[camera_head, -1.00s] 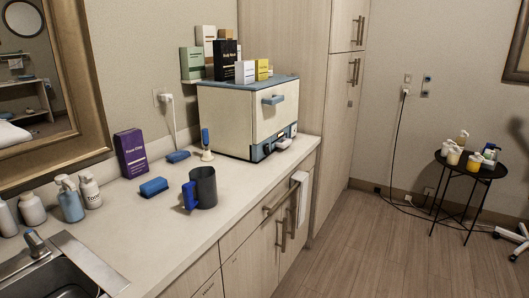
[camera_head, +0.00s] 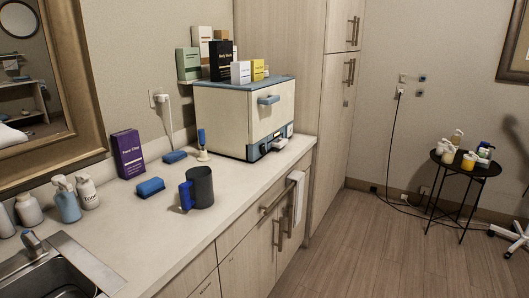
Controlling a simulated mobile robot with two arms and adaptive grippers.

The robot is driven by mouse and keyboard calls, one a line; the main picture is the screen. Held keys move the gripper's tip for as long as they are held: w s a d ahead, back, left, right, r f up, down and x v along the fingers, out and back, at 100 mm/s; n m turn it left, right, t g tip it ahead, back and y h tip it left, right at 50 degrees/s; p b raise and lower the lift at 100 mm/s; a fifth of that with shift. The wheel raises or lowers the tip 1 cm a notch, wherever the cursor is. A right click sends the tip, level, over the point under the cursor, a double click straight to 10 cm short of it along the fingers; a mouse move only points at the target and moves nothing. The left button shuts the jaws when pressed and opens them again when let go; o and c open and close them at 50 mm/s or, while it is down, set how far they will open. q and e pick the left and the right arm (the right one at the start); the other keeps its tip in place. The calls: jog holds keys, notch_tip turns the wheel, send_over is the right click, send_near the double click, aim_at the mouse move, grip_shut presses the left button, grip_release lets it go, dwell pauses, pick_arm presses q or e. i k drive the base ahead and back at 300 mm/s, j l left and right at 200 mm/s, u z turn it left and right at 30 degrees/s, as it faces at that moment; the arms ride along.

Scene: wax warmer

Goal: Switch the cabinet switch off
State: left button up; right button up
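A cream and blue box-shaped cabinet (camera_head: 222,116) stands on the counter against the tall wood cupboards. Its front door has a blue handle (camera_head: 268,100) and is shut. A blue strip with small controls (camera_head: 265,147) runs along the bottom of its front. These controls are too small to tell which is the switch or how it is set. Neither of my grippers shows in the head view.
Several boxes stand on and behind the cabinet, including a black one (camera_head: 221,61). A dark mug (camera_head: 202,187), blue sponge (camera_head: 150,187) and purple box (camera_head: 128,154) sit on the counter (camera_head: 120,225). Cupboard handles and a white towel (camera_head: 297,198) project in front.

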aim_at(262, 150)
jog(key=i+l+u, duration=0.15)
jog(key=i+l, duration=0.15)
jog(key=i+l+u, duration=0.1)
jog(key=i+l, duration=0.25)
jog(key=i+l+u, duration=0.15)
jog(key=i+l, duration=0.15)
jog(key=i+l+u, duration=0.15)
jog(key=i+l, duration=0.15)
jog(key=l, duration=0.15)
jog(key=i+l+u, duration=0.1)
jog(key=i+l, duration=0.15)
jog(key=l, duration=0.2)
jog(key=i+l+u, duration=0.15)
jog(key=l, duration=0.3)
jog(key=i, duration=0.1)
